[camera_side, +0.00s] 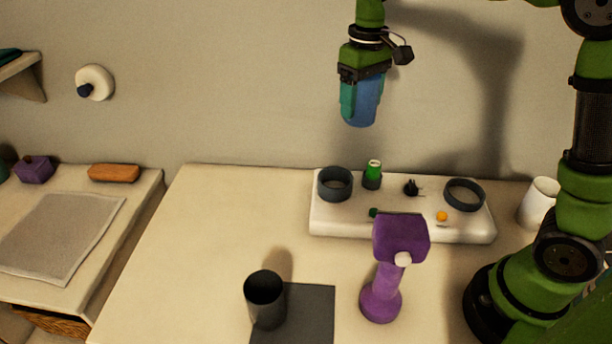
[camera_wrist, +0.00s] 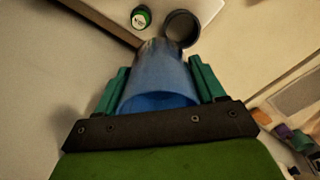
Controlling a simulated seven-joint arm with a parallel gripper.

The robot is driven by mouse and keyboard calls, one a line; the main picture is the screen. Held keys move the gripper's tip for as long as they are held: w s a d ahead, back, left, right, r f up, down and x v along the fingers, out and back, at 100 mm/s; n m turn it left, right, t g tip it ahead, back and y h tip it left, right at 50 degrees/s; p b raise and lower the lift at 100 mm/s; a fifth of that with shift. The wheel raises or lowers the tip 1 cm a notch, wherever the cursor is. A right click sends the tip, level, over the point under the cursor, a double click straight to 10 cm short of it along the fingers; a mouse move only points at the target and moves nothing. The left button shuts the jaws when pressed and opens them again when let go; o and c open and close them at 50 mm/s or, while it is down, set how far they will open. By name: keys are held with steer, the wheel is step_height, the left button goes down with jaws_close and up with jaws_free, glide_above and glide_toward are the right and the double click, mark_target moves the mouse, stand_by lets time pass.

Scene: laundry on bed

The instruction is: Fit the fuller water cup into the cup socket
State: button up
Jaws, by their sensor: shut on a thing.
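My gripper (camera_side: 360,100) is shut on a blue cup (camera_side: 362,112), high above the back of the table. In the wrist view the blue cup (camera_wrist: 160,82) sits between the teal fingers. I cannot see a water level in it. A white block (camera_side: 330,222) on the table carries a dark ring socket (camera_side: 335,190) at its left and another dark ring (camera_side: 464,197) at its right.
The block also holds a green-topped cylinder (camera_side: 373,171), a small black piece (camera_side: 411,187) and an orange dot (camera_side: 442,216). A purple stand (camera_side: 383,290) rises before the block. A dark mat (camera_side: 307,315) lies beside the dark cup. A white cup (camera_side: 541,200) stands far right.

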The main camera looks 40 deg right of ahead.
steer(key=s+a+f+n, duration=0.4)
steer(key=a+f+n, duration=0.2)
steer(key=a, duration=0.3)
steer(key=s+a+f+n, duration=0.3)
steer(key=a+f+n, duration=0.3)
steer(key=a, duration=0.3)
steer(key=f, duration=0.9)
steer(key=shift+s+a+f, duration=0.15)
steer(key=shift+a+f, duration=0.05)
steer(key=shift+f, duration=0.05)
steer(key=shift+f, duration=0.2)
steer(key=o, duration=0.8)
steer(key=shift+o, duration=0.2)
